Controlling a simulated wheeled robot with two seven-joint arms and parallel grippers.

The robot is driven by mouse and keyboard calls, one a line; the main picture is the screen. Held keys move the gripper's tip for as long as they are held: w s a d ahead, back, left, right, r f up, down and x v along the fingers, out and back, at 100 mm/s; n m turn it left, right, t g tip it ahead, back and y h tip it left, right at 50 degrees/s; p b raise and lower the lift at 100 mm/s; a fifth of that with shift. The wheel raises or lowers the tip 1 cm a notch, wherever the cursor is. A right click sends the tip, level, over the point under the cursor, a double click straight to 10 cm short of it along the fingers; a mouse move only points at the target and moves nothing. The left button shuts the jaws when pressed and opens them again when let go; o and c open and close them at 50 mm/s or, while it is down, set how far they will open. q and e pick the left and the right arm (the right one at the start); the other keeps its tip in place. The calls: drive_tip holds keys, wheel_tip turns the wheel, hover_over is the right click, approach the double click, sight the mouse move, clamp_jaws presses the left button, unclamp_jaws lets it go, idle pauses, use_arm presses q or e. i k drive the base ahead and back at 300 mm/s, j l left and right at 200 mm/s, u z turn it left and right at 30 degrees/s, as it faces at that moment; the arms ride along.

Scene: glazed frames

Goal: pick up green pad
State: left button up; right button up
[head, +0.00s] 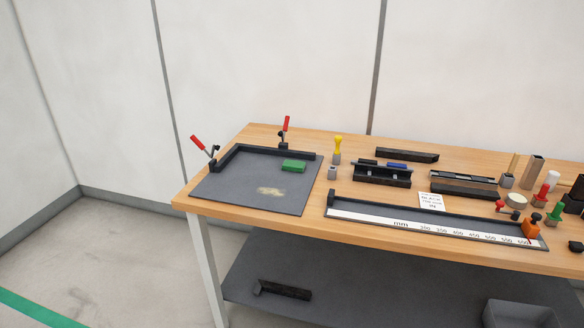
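The green pad (293,166) is a small rectangular block. It lies flat on the dark grey plate (226,188) at the left end of the workbench, near the plate's back right part. A pale smudge (271,191) marks the plate in front of the pad. Neither of my grippers can be clearly made out in the head view.
The wooden bench (340,231) has a black corner fence with two red-handled clamps (199,144) around the plate's back and left. A ruler fixture (430,226), a black pen holder (381,176) and several small tools stand to the right. A grey shelf is below.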

sight(290, 165)
drive_tip(key=i+l, duration=0.1)
drive_tip(key=i, duration=0.65)
drive_tip(key=i+l+u, duration=0.1)
drive_tip(key=i, duration=0.6)
